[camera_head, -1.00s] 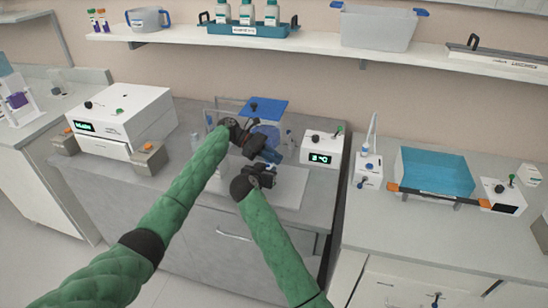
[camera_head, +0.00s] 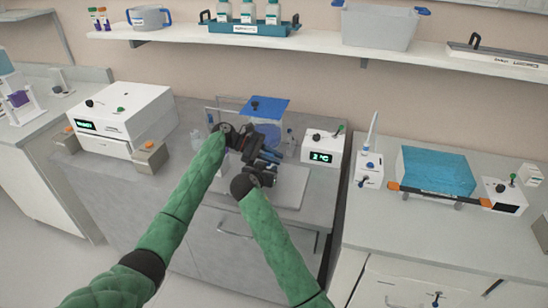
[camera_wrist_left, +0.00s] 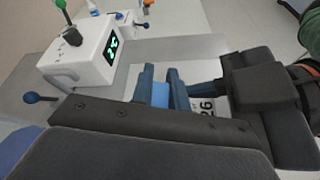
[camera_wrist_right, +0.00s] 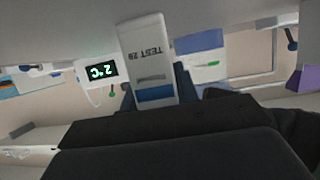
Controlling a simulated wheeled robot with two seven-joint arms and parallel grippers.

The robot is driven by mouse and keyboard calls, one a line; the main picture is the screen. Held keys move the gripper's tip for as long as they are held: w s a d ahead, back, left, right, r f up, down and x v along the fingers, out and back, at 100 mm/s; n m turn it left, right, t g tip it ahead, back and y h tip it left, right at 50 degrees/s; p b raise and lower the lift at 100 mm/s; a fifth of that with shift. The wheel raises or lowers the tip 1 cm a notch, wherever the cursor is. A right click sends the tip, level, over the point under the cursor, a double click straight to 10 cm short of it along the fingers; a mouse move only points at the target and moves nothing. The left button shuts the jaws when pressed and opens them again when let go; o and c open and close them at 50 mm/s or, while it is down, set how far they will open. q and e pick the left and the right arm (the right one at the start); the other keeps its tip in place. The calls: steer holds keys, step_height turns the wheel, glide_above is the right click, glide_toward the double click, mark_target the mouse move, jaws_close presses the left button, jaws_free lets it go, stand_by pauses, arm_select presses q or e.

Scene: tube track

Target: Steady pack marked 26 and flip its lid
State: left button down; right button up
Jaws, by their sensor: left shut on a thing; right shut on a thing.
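The pack marked 26 is white with a blue part. The two grippers are close together, mine hiding most of the pack in the head view. Whether the lid is open cannot be told.
A white device reading 2°C (camera_head: 322,149) stands just right of the grippers. A blue-topped clear box (camera_head: 266,109) is behind them. A pale mat (camera_head: 293,186) lies below.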

arm_select(q)
steer(key=c, duration=1.4)
jaws_free()
steer(key=shift+o, duration=0.2)
steer(key=shift+a, duration=0.1)
steer(key=v, duration=1.2)
